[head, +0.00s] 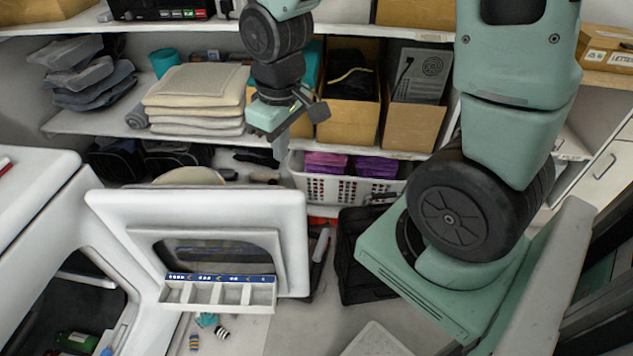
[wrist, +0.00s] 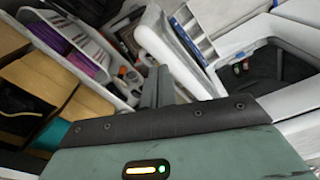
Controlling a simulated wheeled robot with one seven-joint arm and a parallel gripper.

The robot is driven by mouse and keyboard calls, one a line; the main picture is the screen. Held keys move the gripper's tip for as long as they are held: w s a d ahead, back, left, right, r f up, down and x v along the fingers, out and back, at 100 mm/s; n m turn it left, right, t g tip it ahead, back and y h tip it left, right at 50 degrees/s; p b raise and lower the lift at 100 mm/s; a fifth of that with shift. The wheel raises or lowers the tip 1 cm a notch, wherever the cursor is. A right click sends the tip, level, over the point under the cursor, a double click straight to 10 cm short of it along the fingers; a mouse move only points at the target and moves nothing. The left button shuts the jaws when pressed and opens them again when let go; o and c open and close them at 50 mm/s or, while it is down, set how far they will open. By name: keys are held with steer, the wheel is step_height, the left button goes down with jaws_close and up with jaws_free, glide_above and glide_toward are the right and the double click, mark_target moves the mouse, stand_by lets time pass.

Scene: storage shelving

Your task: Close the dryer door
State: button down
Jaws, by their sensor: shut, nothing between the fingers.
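The white dryer door (head: 296,215) stands wide open in the head view, swung out to the right of the dryer (head: 75,200). Its window and a small compartment tray (head: 218,291) on it face me. The dark dryer opening (head: 60,300) shows at the lower left. My gripper (head: 281,148) is shut and empty, pointing down above the door's upper right corner. In the wrist view, my closed fingers (wrist: 157,86) lie close beside the edge of the door (wrist: 172,50); I cannot tell whether they touch it. The dryer opening (wrist: 275,70) shows at the right there.
Behind the door are shelves with folded towels (head: 197,95), cardboard boxes (head: 350,115) and a white basket (head: 350,187) of purple items. A black crate (head: 365,270) stands on the floor right of the door. Small items lie on the floor beneath the door.

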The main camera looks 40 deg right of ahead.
steer(key=w+d+f+n+g+p, duration=0.1)
steer(key=w+d+f+g+p, duration=0.15)
steer(key=d, duration=0.65)
steer(key=w+d+f+n+y, duration=0.2)
steer(key=d+f+n+y, duration=0.15)
steer(key=f, duration=0.55)
steer(key=w+d+f+n+y, duration=0.1)
steer(key=d+f+n+y, duration=0.3)
steer(key=f, duration=0.5)
steer(key=s+a+f+m+p, duration=0.1)
steer(key=s+a+f+p, duration=0.2)
steer(key=a+f+p, duration=0.3)
steer(key=shift+s+a+f+t, duration=0.25)
steer(key=shift+a+f+t, duration=0.2)
steer(key=shift+a+f, duration=0.4)
steer(key=shift+f+m, duration=0.1)
steer(key=shift+m, duration=0.15)
